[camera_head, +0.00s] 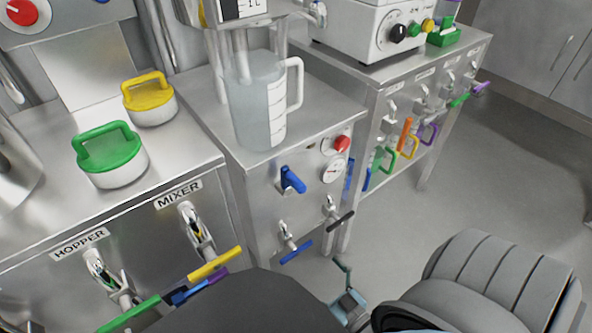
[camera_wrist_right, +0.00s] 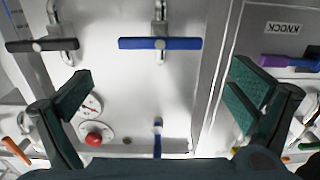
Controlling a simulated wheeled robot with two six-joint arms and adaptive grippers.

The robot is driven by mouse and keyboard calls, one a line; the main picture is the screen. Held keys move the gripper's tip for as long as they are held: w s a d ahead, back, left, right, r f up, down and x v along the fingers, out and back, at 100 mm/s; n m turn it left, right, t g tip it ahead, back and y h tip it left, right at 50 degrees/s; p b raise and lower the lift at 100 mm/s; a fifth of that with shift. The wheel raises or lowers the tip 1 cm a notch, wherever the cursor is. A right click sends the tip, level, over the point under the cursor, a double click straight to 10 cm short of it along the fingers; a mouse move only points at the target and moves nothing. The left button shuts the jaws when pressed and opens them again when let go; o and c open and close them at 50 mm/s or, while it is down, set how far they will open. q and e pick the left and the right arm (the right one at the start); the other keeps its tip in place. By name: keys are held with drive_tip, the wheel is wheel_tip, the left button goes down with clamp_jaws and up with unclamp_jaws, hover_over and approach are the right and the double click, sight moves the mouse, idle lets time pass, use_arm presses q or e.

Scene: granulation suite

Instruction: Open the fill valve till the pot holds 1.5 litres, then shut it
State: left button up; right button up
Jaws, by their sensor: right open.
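A clear jug (camera_head: 262,100) with a white handle and scale marks stands upright on the steel cabinet under a spout. I cannot tell its liquid level. The cabinet front has a blue-handled valve (camera_head: 291,180) high up, and below it a valve with a blue lever (camera_head: 296,252) and one with a black lever (camera_head: 341,222). In the right wrist view, upside down, the blue lever (camera_wrist_right: 160,43) and black lever (camera_wrist_right: 48,45) lie crosswise. No fill label is readable. My right gripper (camera_head: 346,288) is open and empty, facing the cabinet front, apart from the levers. My left gripper is out of view.
A red button (camera_head: 342,143) and a round gauge (camera_head: 335,170) sit on the cabinet front. To the left, a counter bears green (camera_head: 111,155) and yellow (camera_head: 149,100) handled lids above the HOPPER and MIXER valves. A purple lever (camera_wrist_right: 290,61) is near the KNOCK label.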

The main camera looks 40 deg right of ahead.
sight(298, 253)
drive_tip(key=w+b, duration=0.1)
drive_tip(key=w, duration=0.7)
drive_tip(key=shift+d+f, duration=0.1)
drive_tip(key=shift+f, duration=0.05)
drive_tip(key=shift+w+b, duration=0.3)
drive_tip(key=shift+w, duration=0.05)
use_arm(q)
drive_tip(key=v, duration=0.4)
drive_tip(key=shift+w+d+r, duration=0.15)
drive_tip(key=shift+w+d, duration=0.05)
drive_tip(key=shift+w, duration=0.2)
use_arm(e)
drive_tip(key=c, duration=0.9)
